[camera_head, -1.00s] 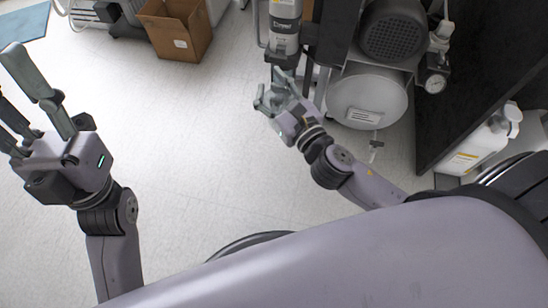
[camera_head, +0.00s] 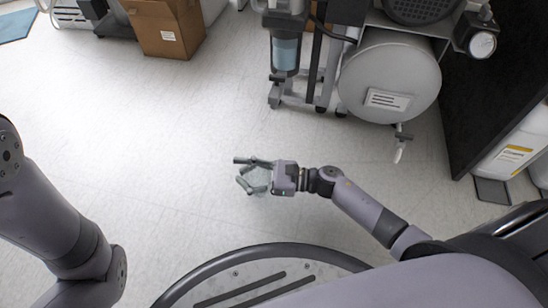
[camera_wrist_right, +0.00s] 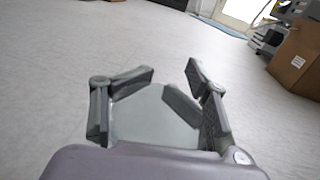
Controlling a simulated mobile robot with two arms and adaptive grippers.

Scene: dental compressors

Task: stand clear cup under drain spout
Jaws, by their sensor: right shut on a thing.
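The clear cup (camera_wrist_right: 152,116) shows as a see-through greyish shape between the fingers in the right wrist view; its outline is faint in the head view. My right gripper (camera_head: 246,176) is shut on it, held out over open floor. A small drain valve with a pale spout (camera_head: 399,154) hangs under the front of the grey compressor tank (camera_head: 388,76). The gripper is left of the spout and nearer to me, well apart from it. My left arm shows at the left edge, but its gripper is out of view.
A filter column with a bluish bowl (camera_head: 286,52) stands left of the tank. A dark panel (camera_head: 478,110) and a white jug with a yellow label (camera_head: 515,150) are at the right. A cardboard box (camera_head: 168,28) stands at the back left. The middle floor is clear.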

